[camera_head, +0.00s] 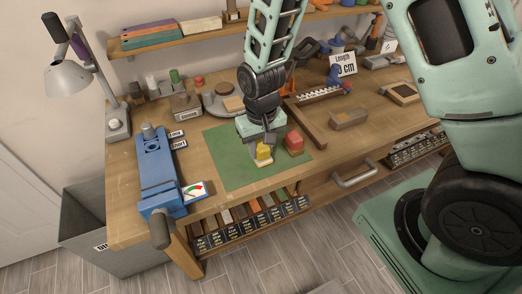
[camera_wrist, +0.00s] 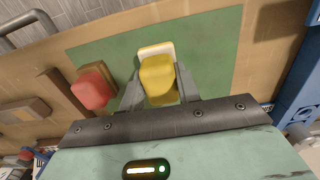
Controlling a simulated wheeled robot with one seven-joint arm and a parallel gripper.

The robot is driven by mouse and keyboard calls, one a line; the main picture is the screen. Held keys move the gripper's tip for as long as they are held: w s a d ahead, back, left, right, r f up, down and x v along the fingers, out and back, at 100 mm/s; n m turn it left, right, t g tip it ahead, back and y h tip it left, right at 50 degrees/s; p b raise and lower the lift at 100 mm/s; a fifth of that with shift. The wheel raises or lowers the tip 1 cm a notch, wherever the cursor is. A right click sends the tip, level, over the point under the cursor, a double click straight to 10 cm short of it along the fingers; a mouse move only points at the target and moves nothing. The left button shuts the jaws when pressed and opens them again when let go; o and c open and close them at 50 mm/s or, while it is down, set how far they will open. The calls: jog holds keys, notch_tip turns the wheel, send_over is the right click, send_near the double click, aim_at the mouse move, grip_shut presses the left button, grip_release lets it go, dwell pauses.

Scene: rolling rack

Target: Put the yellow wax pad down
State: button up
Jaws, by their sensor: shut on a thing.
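The yellow wax pad (camera_head: 264,152) is between the fingers of my gripper (camera_head: 256,148), low over the green mat (camera_head: 222,160) on the workbench. In the wrist view the yellow wax pad (camera_wrist: 158,78) fills the space between the fingertips of my gripper (camera_wrist: 157,88). A pale cream-coloured edge shows at its far end in that view. I cannot tell whether the pad touches the mat. A red pad (camera_head: 294,141) is on the mat just right of my gripper; the red pad also shows in the wrist view (camera_wrist: 92,90).
A blue vise (camera_head: 155,175) stands left of the mat. A wooden bar (camera_head: 306,127) lies along the mat's right side, with a brown block (camera_head: 348,118) beyond it. Bare green mat lies left of my gripper. Labelled slots (camera_head: 250,222) line the bench front.

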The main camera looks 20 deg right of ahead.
aim_at(261, 144)
jog(key=shift+f, duration=1.2)
jog(key=shift+f, duration=0.15)
jog(key=o, duration=1)
notch_tip(261, 144, up, 12)
jog(key=shift+b, duration=0.95)
jog(key=s+a+r+n, duration=0.3)
jog(key=s+n, duration=0.1)
jog(key=s, duration=0.6)
jog(key=s+a+r+n, duration=0.3)
jog(key=s, duration=0.7)
jog(key=shift+a+r+n+y, duration=0.15)
jog(key=shift+r+n+y, duration=0.15)
jog(key=shift+r+n, duration=0.1)
